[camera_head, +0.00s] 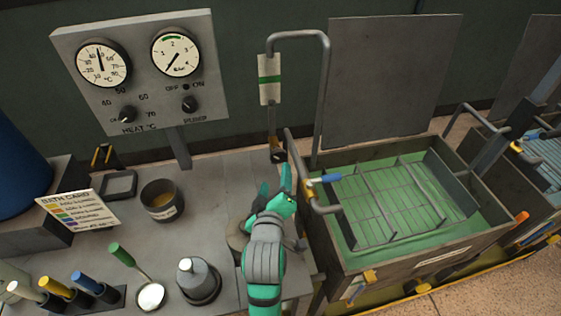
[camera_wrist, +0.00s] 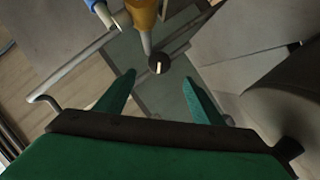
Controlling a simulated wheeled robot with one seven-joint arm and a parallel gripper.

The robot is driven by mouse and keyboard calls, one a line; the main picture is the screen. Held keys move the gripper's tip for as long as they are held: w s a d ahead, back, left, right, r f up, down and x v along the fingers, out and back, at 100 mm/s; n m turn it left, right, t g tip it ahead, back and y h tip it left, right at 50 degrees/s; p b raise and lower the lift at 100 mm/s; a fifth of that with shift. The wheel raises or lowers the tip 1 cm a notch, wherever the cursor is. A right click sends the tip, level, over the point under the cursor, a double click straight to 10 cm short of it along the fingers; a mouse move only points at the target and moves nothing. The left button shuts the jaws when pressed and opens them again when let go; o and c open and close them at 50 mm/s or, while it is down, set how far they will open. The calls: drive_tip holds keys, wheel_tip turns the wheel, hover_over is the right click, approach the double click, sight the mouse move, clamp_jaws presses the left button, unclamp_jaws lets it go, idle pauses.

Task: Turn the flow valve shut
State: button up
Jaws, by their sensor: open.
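In the wrist view the fingers (camera_wrist: 159,77) are spread with nothing held. Beyond them are a brass-coloured part (camera_wrist: 145,12), a blue-ended piece (camera_wrist: 92,4) and a dark round piece with a pale mark (camera_wrist: 158,64). The valve's lower body is unclear.
A wire rack (camera_head: 400,200) sits in the tank. A bent pipe (camera_head: 328,90) rises behind my gripper. Left on the bench stand a control panel (camera_head: 140,90), a cup (camera_head: 161,200), a weight-like metal piece (camera_head: 198,280) and a card (camera_head: 80,212). A second tank is at right.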

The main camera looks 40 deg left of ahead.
sight(278, 158)
drive_tip(key=x, duration=1)
drive_tip(key=shift+d, duration=0.1)
drive_tip(key=c, duration=1)
drive_tip(key=shift+c, duration=0.2)
drive_tip(key=shift+r, duration=0.1)
drive_tip(key=m+g, duration=0.1)
drive_tip(key=m, duration=0.2)
drive_tip(key=shift+w+d+r+g+y, duration=0.1)
drive_tip(key=shift+w+r+g+y, duration=0.05)
drive_tip(key=shift+g+y, duration=0.2)
drive_tip(key=shift+m+g, duration=0.45)
drive_tip(key=shift+m, duration=0.25)
drive_tip(key=shift+y, duration=0.25)
